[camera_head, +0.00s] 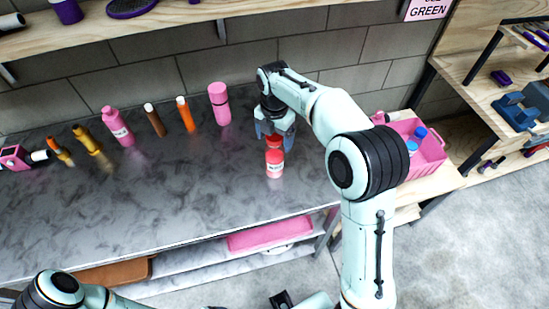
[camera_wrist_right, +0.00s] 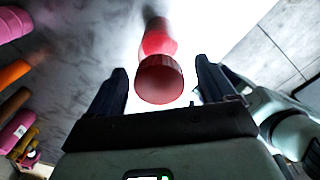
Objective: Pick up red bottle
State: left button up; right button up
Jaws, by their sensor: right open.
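The red bottle (camera_head: 275,163) stands upright on the dark marbled counter, with a white label and a red cap. My right gripper (camera_head: 273,130) is over it, pointing down, and partly hides its top. In the right wrist view the ribbed red cap (camera_wrist_right: 160,80) lies between the two open fingers, with a gap on each side. The bottle body runs away behind the cap. My left arm shows at the lower left of the head view; its gripper cannot be made out.
A pink bin (camera_head: 432,153) with blue-capped items is at the right. The counter's front is clear.

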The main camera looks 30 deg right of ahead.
jog(key=shift+f, duration=0.8)
grip_shut()
jog(key=shift+r, duration=0.15)
